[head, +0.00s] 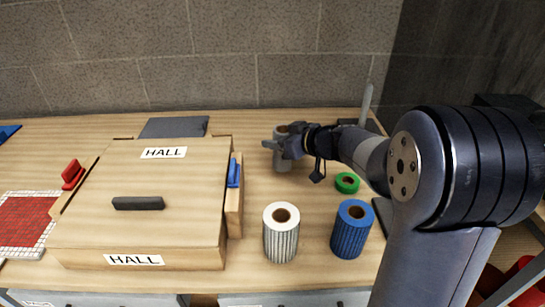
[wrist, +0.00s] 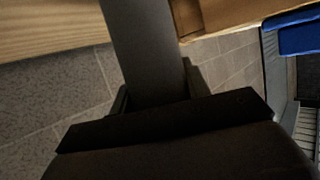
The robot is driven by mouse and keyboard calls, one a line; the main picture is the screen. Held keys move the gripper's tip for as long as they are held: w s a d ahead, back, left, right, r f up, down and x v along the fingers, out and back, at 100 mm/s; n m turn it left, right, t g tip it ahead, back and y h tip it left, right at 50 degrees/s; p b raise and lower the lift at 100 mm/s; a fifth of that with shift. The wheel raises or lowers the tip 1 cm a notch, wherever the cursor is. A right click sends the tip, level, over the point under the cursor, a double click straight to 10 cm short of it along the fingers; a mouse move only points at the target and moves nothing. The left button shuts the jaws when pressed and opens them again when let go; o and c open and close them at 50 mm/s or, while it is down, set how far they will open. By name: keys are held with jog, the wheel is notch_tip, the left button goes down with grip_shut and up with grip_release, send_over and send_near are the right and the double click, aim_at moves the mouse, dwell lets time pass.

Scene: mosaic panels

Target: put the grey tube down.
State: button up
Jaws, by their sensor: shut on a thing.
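The grey tube (head: 282,161) is upright near the back of the wooden table, to the right of the wooden HALL box. My gripper (head: 283,146) is shut on its upper part, coming in from the right. In the wrist view the tube (wrist: 145,50) runs as a dark grey band between the two fingers (wrist: 155,95). I cannot tell whether the tube's base touches the table. The gripper fingers hide part of the tube in the head view.
A white striped roll (head: 281,238) and a blue roll (head: 351,230) stand in front. A green tape ring (head: 347,183) lies to the right. The HALL box (head: 185,214) fills the left, with a grey sheet (head: 173,127) behind. Bare table lies between box and rolls.

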jog(key=shift+f+b, duration=0.85)
jog(key=shift+f, duration=1.7)
jog(key=shift+f, duration=0.15)
jog(key=o, duration=1)
jog(key=shift+s+d+r, duration=0.2)
jog(key=shift+d+r, duration=0.05)
jog(key=shift+r, duration=0.05)
jog(key=p+v, duration=0.1)
jog(key=v, duration=0.5)
jog(key=shift+s+d, duration=0.25)
jog(key=shift+s, duration=0.1)
